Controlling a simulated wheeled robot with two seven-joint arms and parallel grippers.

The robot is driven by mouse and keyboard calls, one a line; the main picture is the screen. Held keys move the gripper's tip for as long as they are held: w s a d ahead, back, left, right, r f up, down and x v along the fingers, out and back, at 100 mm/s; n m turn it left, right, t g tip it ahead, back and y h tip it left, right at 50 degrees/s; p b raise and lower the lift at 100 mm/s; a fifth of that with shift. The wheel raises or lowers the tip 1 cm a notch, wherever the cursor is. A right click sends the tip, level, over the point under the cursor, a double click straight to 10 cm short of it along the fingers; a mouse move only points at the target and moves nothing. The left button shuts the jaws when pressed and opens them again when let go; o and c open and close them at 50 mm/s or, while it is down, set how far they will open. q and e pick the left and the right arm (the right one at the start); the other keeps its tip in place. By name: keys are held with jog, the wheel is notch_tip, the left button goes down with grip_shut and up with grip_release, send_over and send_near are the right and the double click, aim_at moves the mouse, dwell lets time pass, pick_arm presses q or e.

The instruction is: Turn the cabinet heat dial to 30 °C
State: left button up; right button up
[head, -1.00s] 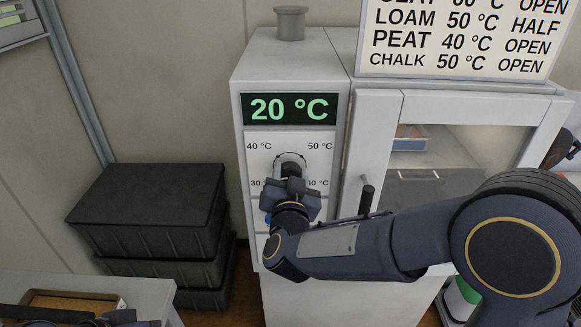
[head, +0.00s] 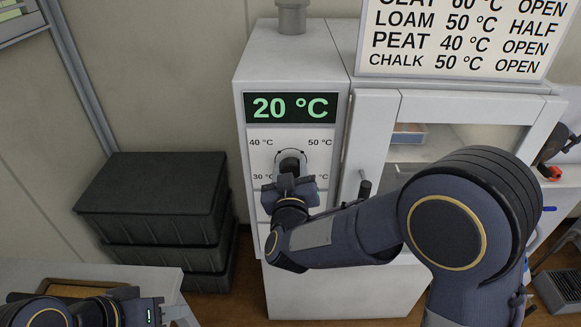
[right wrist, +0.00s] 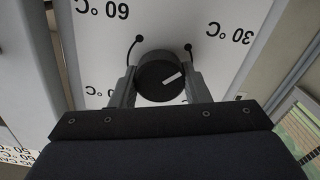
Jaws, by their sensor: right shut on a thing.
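The heat dial (right wrist: 160,80) is a round black knob with a white mark on the white panel of the grey cabinet (head: 290,65). My right gripper (right wrist: 160,92) is shut on it, one finger on each side. In the upside-down right wrist view, the mark points right and slightly up, toward the 30 °C side. In the head view, the dial (head: 291,157) is partly hidden by my right gripper (head: 289,172). The display (head: 291,107) above reads 20 °C. My left arm shows at the bottom left; its fingers are not clear.
A cabinet door with a handle (head: 364,190) is just right of the dial, close to my right forearm. Black stacked crates (head: 150,200) stand on the left. A sign (head: 455,40) stands on top. A table (head: 150,280) is at the lower left.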

jog(key=shift+f, duration=0.2)
jog(key=o, duration=1)
jog(key=shift+r, duration=0.1)
jog(key=s+b, duration=0.1)
jog(key=s, duration=0.7)
jog(key=shift+w, duration=0.15)
